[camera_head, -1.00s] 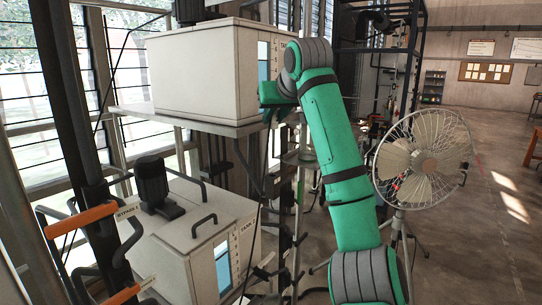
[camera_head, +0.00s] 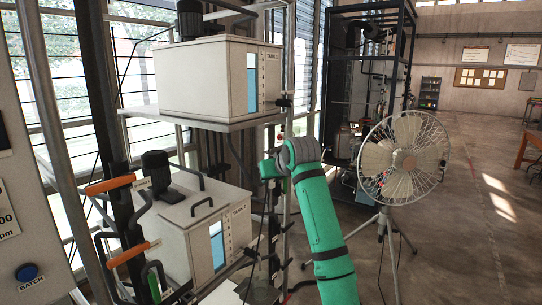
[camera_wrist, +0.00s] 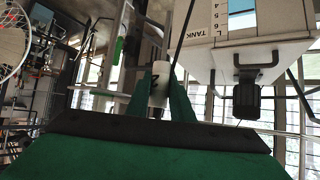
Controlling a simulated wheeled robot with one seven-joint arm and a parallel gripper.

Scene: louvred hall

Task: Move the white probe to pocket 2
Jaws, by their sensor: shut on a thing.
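My gripper (camera_wrist: 160,98) shows in the wrist view as two green fingers. It is shut on the white probe (camera_wrist: 160,76), a pale cylinder with a dark mark like a "2", upright in that picture. The probe's far end runs toward a pale rod or pipe, and I cannot tell if they touch. In the head view, my wrist points left, toward the tank rack, and the fingers and probe cannot be made out. I cannot pick out pocket 2 in either view.
An upper tank (camera_head: 205,85) stands on a shelf (camera_head: 222,124), with a lower tank (camera_head: 180,235) beneath. Orange handles (camera_head: 110,185) and a panel with a blue BATCH button (camera_head: 28,272) are at left. A fan (camera_head: 403,160) stands right of my arm.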

